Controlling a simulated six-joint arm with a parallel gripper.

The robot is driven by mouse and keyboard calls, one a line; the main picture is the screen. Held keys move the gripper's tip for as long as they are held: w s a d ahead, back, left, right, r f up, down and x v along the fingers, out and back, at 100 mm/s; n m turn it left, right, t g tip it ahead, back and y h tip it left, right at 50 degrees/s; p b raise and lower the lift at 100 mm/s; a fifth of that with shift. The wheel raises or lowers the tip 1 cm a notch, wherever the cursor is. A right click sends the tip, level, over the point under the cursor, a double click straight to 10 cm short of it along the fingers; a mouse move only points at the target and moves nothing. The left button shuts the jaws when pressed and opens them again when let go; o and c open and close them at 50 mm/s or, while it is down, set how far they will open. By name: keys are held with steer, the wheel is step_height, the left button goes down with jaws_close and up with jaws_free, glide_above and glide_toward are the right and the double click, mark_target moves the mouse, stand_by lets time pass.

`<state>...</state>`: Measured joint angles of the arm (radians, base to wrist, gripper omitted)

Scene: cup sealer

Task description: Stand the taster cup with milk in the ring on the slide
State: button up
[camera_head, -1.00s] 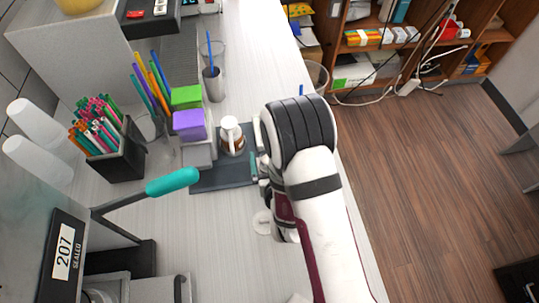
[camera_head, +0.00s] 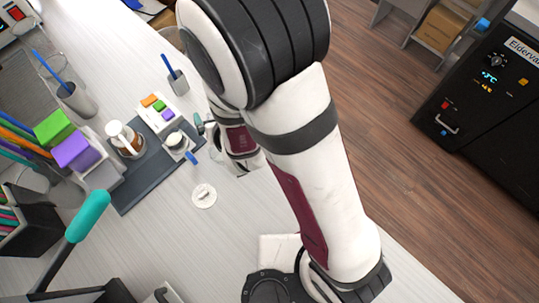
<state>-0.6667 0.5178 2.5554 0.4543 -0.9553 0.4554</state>
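My gripper (camera_head: 204,138) is low over the counter, at the right edge of the dark mat (camera_head: 150,176), largely hidden by my arm. Its fingers do not show clearly enough to tell their opening. A small white round vessel with a dark top (camera_head: 177,142) is on the mat just left of it. I cannot tell whether it is the taster cup, holds milk or is touched by my gripper. The sealer shows at bottom left with its teal handle (camera_head: 88,216). I cannot make out the ring on its slide.
A white tray of small coloured blocks (camera_head: 158,112) lies behind. A flat white disc (camera_head: 204,195) lies in front, with bare counter around it.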

steer(key=s+d+r+m+g+h, duration=0.25)
steer(key=d+r+m, duration=0.2)
steer(key=d, duration=0.55)
steer(key=s+d+r+m+g, duration=0.2)
steer(key=s+d+r+g, duration=0.1)
steer(key=s, duration=0.6)
steer(key=s+d+r+m+g, duration=0.2)
steer(key=s+d+r, duration=0.3)
steer(key=s, duration=0.3)
steer(key=shift+s+d+r+g, duration=0.2)
steer(key=shift+s+r+g, duration=0.2)
steer(key=shift+g, duration=0.45)
